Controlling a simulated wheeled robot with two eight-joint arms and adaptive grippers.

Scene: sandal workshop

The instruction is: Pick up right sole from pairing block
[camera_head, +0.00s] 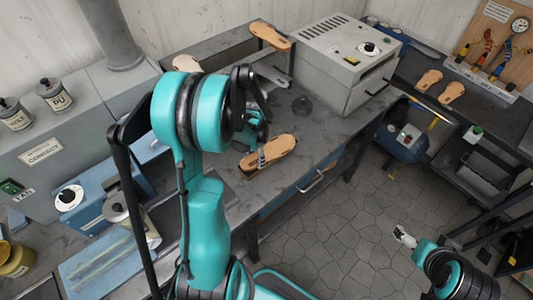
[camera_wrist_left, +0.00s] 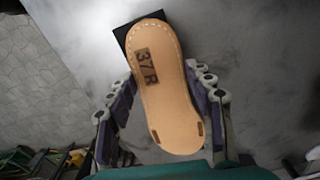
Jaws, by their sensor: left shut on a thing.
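The right sole (camera_wrist_left: 168,95) is tan with stitched edges and the mark "37 R". In the wrist view it lies between the fingers of my left gripper (camera_wrist_left: 162,92), which is shut on its sides. In the head view the sole (camera_head: 270,151) is at the front edge of the grey bench, below my left gripper (camera_head: 261,150). A dark block, seemingly the pairing block (camera_wrist_left: 126,32), shows under and beside the sole's far end. I cannot tell whether they touch. My right gripper (camera_head: 404,237) is small at lower right, over the floor, its fingers unclear.
Another sole (camera_head: 270,36) sits at the back of the bench (camera_head: 325,122). A grey machine (camera_head: 345,55) stands behind right. Two soles (camera_head: 440,86) lie on the right-hand bench near a tool board (camera_head: 497,35). Open floor (camera_head: 345,235) lies in front.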

